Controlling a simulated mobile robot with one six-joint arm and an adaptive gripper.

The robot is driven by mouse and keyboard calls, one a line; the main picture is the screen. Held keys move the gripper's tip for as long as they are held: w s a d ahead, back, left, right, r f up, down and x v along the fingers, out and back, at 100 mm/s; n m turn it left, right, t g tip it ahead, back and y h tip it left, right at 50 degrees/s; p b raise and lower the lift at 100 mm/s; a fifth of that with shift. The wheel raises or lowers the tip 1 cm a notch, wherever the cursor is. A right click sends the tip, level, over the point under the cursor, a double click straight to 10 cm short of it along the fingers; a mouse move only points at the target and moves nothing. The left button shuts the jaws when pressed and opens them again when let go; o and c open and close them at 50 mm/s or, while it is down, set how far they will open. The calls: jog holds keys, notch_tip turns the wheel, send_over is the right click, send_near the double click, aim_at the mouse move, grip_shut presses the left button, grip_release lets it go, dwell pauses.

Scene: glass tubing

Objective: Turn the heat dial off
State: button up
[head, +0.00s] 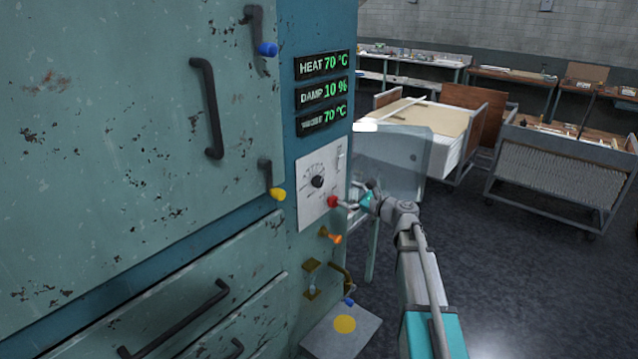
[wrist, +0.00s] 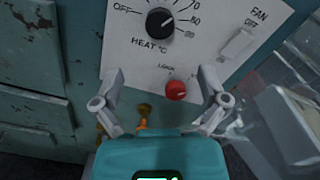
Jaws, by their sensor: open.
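The heat dial (head: 317,181) is a round black knob on a white panel (head: 309,205) on the teal cabinet. In the wrist view the dial (wrist: 160,23) is near the top, with OFF at the left of its scale and numbers to the right. Its white mark seems to point to the upper right, towards the numbers. My gripper (head: 352,194) is by the panel, to the right of and lower than the dial. In the wrist view my gripper (wrist: 162,84) is open and empty, its fingers spread below the dial, either side of a red knob (wrist: 176,90).
A fan switch (wrist: 238,43) is right of the dial. An orange-tipped handle (head: 333,237) and brass fittings (head: 312,280) stick out below the panel. A clear sheet (head: 392,158) stands behind my gripper.

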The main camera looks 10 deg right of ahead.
aim_at(321, 182)
jog(key=x, duration=1.1)
jog(key=shift+w+a, duration=0.15)
jog(key=shift+w, duration=0.05)
jog(key=c, duration=1.1)
jog(key=shift+c, duration=0.2)
